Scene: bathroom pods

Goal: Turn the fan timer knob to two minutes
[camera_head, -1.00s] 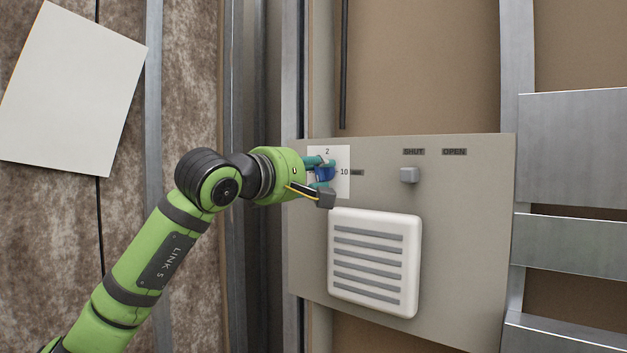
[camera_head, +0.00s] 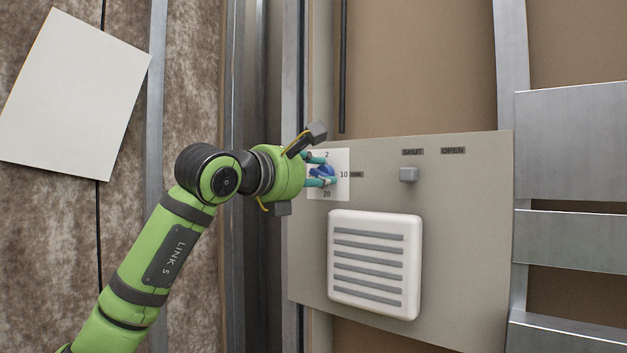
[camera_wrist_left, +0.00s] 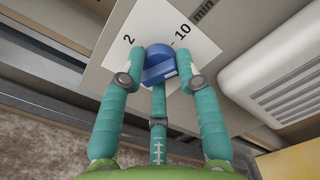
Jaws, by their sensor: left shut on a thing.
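The blue fan timer knob (camera_head: 325,170) sits on a white dial plate (camera_head: 342,160) at the left of a grey panel. The plate shows 2 at the top, 10 at the right and 20 at the bottom. My left gripper (camera_head: 320,169) is shut on the knob, its teal fingers around it. In the left wrist view the knob (camera_wrist_left: 158,62) is between the fingertips (camera_wrist_left: 160,74), with the 2 and the 10 on either side. A small pale mark shows on the knob's lower right in that view; the setting it points to is unclear. My right gripper is out of view.
A white louvred vent (camera_head: 375,264) stands out from the panel (camera_head: 465,220) just below the dial. A small grey knob (camera_head: 408,174) sits under SHUT and OPEN labels to the right. Metal studs (camera_head: 292,80) stand close behind my wrist.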

